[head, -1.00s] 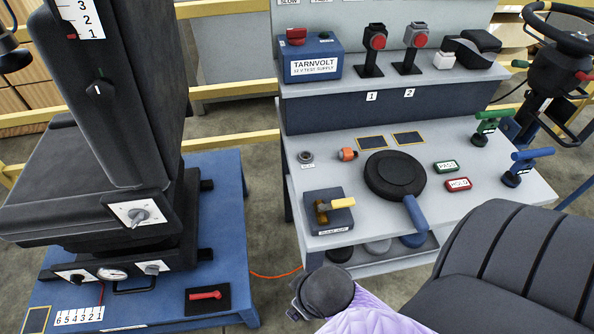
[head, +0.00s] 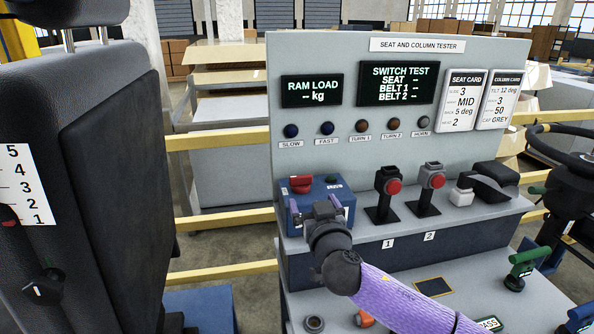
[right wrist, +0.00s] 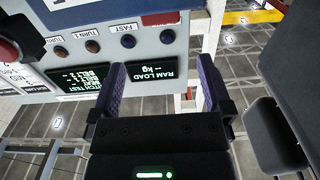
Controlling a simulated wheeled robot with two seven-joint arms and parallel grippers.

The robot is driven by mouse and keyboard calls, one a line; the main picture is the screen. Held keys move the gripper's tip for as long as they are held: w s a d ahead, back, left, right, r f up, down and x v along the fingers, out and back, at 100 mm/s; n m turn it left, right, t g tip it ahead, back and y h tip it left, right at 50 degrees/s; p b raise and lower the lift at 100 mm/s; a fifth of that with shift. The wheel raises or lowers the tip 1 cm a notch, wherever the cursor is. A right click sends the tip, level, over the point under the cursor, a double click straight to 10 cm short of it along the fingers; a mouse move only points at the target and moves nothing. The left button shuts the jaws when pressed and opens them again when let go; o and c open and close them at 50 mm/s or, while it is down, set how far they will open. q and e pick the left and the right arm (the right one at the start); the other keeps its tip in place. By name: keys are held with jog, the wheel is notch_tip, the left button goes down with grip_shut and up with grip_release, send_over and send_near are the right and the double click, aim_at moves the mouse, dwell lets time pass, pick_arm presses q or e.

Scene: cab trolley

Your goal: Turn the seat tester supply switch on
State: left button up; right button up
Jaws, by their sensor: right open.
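The seat tester supply is a blue box (head: 318,192) on the upper shelf of the tester. A red switch (head: 301,184) sits on its top left, beside a small dark green lamp (head: 331,180). My right gripper (head: 320,203) is open and empty, in front of the box in the head view, and hides much of its front. Its two purple fingers also show spread in the right wrist view (right wrist: 163,85), with nothing between them. Whether they touch the box cannot be told. My left gripper is out of view.
Two stalks with red buttons (head: 388,190) (head: 432,185) stand right of the box, with a black-and-white part (head: 485,185) beyond. The tester panel (head: 345,160) rises behind, its displays (head: 397,84) showing dashes. A black seat (head: 85,150) fills the left.

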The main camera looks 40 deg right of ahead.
aim_at(302, 178)
jog(key=b+x, duration=0.1)
jog(key=x, duration=0.7)
jog(key=shift+w, duration=0.2)
jog(key=shift+w+d+b, duration=0.25)
jog(key=shift+w+b, duration=0.05)
jog(key=shift+w, duration=0.1)
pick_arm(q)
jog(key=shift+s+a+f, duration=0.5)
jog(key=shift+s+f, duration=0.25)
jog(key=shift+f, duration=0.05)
